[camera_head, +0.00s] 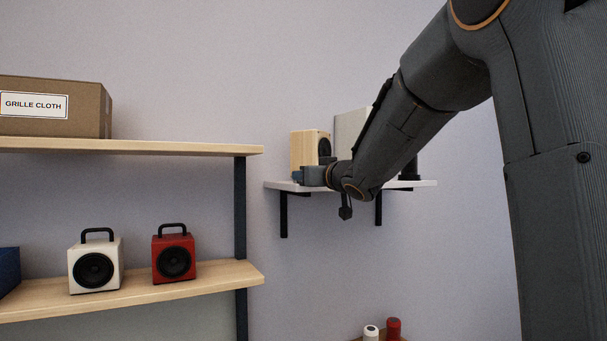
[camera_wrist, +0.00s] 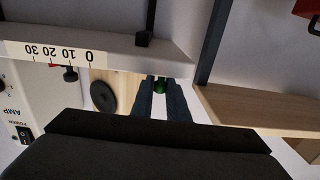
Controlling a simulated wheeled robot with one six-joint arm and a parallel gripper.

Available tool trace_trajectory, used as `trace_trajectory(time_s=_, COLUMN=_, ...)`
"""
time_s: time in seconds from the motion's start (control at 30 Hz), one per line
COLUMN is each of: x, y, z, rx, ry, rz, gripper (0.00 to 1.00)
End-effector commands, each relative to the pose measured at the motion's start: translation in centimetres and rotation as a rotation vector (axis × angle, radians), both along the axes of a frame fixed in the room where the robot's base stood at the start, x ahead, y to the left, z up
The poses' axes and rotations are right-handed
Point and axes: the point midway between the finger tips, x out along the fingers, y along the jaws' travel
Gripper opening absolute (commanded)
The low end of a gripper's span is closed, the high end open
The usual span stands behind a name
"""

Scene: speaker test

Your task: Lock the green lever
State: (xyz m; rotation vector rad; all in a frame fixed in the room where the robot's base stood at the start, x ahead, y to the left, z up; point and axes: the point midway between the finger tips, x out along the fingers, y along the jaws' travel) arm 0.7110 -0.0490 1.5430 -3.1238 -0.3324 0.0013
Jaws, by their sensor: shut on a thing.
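In the head view my gripper (camera_head: 312,176) is at the left end of the white shelf (camera_head: 425,184), in front of a pale wooden speaker (camera_head: 303,149). The lever is hidden there. How far it is turned cannot be told.
An amp (camera_wrist: 18,95) with a power switch stands beside the speaker. The shelf edge carries a number scale (camera_wrist: 60,53). Wooden shelving (camera_head: 205,148) stands close on the left, with a white speaker (camera_head: 95,262), a red speaker (camera_head: 174,254) and a grille cloth box (camera_head: 55,106).

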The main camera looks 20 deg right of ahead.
Motion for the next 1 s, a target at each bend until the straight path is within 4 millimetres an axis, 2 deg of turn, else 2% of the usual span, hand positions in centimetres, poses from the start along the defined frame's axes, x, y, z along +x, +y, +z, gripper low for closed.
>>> trace_trajectory(time_s=0.3, x=-0.1, y=0.0, z=0.0, rx=0.0, ry=0.0, rz=-0.001, gripper=0.0)
trace_trajectory(time_s=0.33, x=-0.1, y=0.0, z=0.0, rx=0.0, ry=0.0, rz=-0.001, gripper=0.19)
trace_trajectory(time_s=0.4, x=-0.1, y=0.0, z=0.0, rx=0.0, ry=0.0, rz=-0.001, gripper=0.31)
trace_trajectory(time_s=0.43, x=0.0, y=0.0, z=0.0, rx=0.0, ry=0.0, rz=-0.001, gripper=0.33)
trace_trajectory(time_s=0.77, x=-0.3, y=-0.1, z=0.0, rx=0.0, ry=0.0, rz=-0.001, gripper=0.33)
trace_trajectory(time_s=1.0, x=-3.0, y=-0.7, z=0.0, rx=-0.002, ry=-0.002, rz=-0.003, gripper=0.33)
